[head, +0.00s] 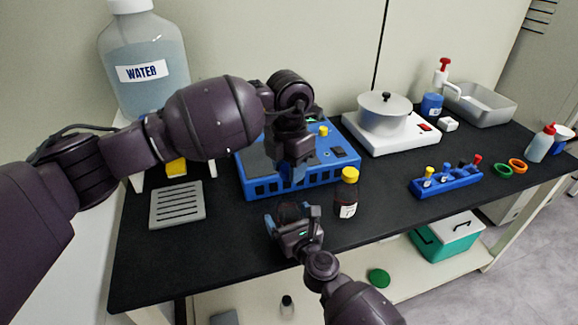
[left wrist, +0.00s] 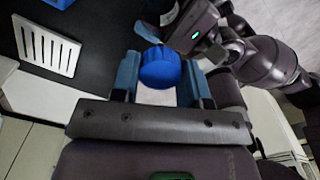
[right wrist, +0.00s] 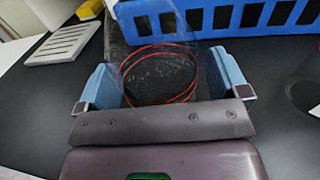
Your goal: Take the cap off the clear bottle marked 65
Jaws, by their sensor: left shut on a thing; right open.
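My left gripper (head: 290,176) points down above the bench, over my right gripper (head: 293,218). In the left wrist view its fingers (left wrist: 160,75) are shut on a round blue cap (left wrist: 160,66); a pale surface shows just below the cap. In the right wrist view a clear bottle (right wrist: 160,75) with thin red rings stands between the spread blue fingers of my right gripper (right wrist: 163,85). Its number is not readable, and its top is not clear in view. I cannot tell whether the blue cap still touches the bottle.
A brown bottle with a yellow cap (head: 347,195) stands just right of my right gripper. A blue holder (head: 447,183) and a hotplate with a pot (head: 384,112) are right. The front left bench is clear.

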